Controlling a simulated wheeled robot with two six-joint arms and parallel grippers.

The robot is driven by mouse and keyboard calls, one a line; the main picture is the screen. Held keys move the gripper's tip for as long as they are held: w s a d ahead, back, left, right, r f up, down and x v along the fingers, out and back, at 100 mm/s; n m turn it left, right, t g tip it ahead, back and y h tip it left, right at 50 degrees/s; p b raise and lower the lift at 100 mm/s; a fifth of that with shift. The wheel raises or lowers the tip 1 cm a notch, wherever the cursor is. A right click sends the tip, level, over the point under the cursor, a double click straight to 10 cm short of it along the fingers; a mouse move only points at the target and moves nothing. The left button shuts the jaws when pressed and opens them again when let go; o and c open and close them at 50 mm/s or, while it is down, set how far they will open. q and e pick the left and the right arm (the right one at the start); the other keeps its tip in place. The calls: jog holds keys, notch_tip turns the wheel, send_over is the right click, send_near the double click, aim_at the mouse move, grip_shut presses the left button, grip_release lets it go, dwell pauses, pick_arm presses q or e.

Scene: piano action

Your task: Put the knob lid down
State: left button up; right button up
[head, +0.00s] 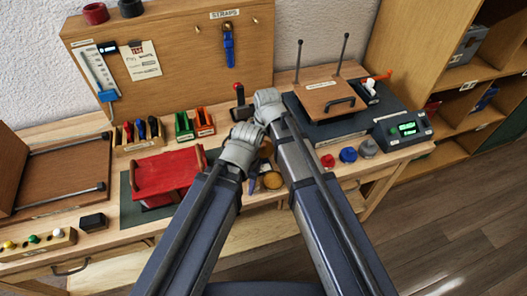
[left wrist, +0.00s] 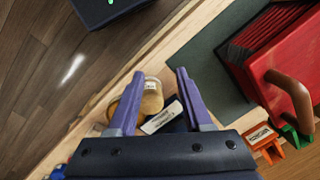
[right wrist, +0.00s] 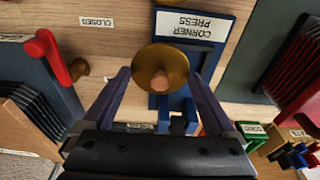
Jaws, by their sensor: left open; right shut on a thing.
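The knob lid (right wrist: 175,58) is a round brass-coloured disc with a small wooden knob, seen in the right wrist view. My right gripper (right wrist: 160,76) is shut on it, with a finger at either side of the disc. The lid shows in front of the navy corner press (right wrist: 217,30); the gap between them is hard to judge. My left gripper (left wrist: 159,73) is open and empty. A gold round piece with a white label (left wrist: 151,98) shows between its fingers, below them. In the head view my wrists hide most of the fingertips.
A red bellows-like piece (head: 168,172) stands left of my left arm. Red, blue and grey knobs (head: 348,155) stand at the bench's right front, near a box with green displays (head: 403,128). A wooden-topped press (head: 325,97) is behind. The floor at right is clear.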

aim_at(265, 153)
pick_arm(q)
notch_tip(265, 153, down, 3)
jog(key=shift+r+b, duration=0.1)
jog(key=shift+b, duration=0.85)
pick_arm(e)
notch_tip(265, 153, down, 3)
jog(key=shift+r, duration=0.1)
pick_arm(q)
jog(key=shift+r, duration=0.1)
pick_arm(e)
jog(key=shift+r, duration=0.1)
jog(key=o, duration=1)
pick_arm(q)
notch_tip(265, 153, up, 12)
jog(key=p, duration=1.2)
pick_arm(e)
jog(key=r, duration=0.4)
jog(key=s+r, duration=0.1)
jog(key=r, duration=0.7)
jog(key=shift+s+d, duration=0.25)
jog(key=shift+s, duration=0.1)
jog(key=shift+f, duration=0.1)
